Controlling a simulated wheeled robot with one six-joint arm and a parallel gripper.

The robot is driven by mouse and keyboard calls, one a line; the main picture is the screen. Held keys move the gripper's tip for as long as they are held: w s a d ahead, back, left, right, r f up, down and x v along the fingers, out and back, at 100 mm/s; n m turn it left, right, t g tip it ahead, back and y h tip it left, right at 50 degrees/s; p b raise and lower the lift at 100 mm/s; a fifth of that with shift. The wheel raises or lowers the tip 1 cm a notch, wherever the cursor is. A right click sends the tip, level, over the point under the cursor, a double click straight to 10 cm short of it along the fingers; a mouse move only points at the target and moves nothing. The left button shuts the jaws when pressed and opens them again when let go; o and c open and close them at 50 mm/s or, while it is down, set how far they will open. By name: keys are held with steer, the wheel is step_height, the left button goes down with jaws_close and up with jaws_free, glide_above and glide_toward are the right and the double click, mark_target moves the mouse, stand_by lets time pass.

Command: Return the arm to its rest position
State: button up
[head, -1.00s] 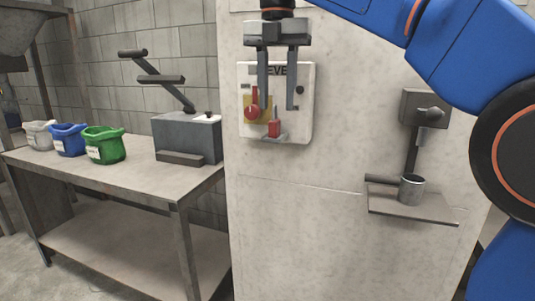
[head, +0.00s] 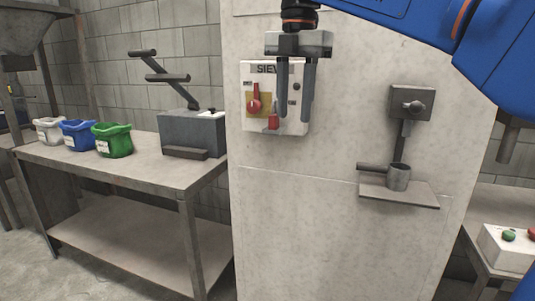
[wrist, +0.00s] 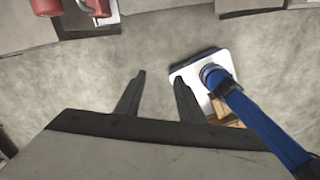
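My gripper (head: 295,112) hangs pointing down in front of the pale pillar, at the upper middle of the head view. Its two dark fingers are parallel with a gap between them, and nothing is held. In the wrist view my gripper (wrist: 160,95) also shows its fingers apart over bare grey floor. Part of my blue arm crosses the upper right of the head view. Behind the fingers is a white sieve panel (head: 288,120) with a red lever (head: 255,101) and a red part below it; the fingers partly cover the panel.
At left a table (head: 95,168) holds green (head: 113,141), blue (head: 77,135) and white (head: 48,130) bags and a lever press (head: 192,133). A button box (head: 508,247) is at lower right.

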steer(key=s+d+f+m+t, duration=0.1)
steer(key=s+d+f+m, duration=0.3)
steer(key=d+f+m, duration=0.3)
steer(key=s+d+f+m+t, duration=0.1)
steer(key=s+d+f+m, duration=0.2)
steer(key=d+f+m, duration=0.45)
steer(key=s+d+f+m, duration=0.3)
steer(key=s+f+m, duration=0.1)
steer(key=f, duration=0.3)
steer(key=s+d+f+m+t, duration=0.1)
steer(key=s+d+f+m, duration=0.2)
steer(key=f, duration=0.5)
steer(key=s+d+f+m+t, duration=0.1)
steer(key=s+d+f+m, duration=0.2)
steer(key=s+f+m, duration=0.3)
step_height(320, 180, down, 2)
steer(key=shift+f+m, duration=0.1)
steer(key=shift+m, duration=0.55)
steer(key=shift+c, duration=0.3)
steer(key=shift+c, duration=0.2)
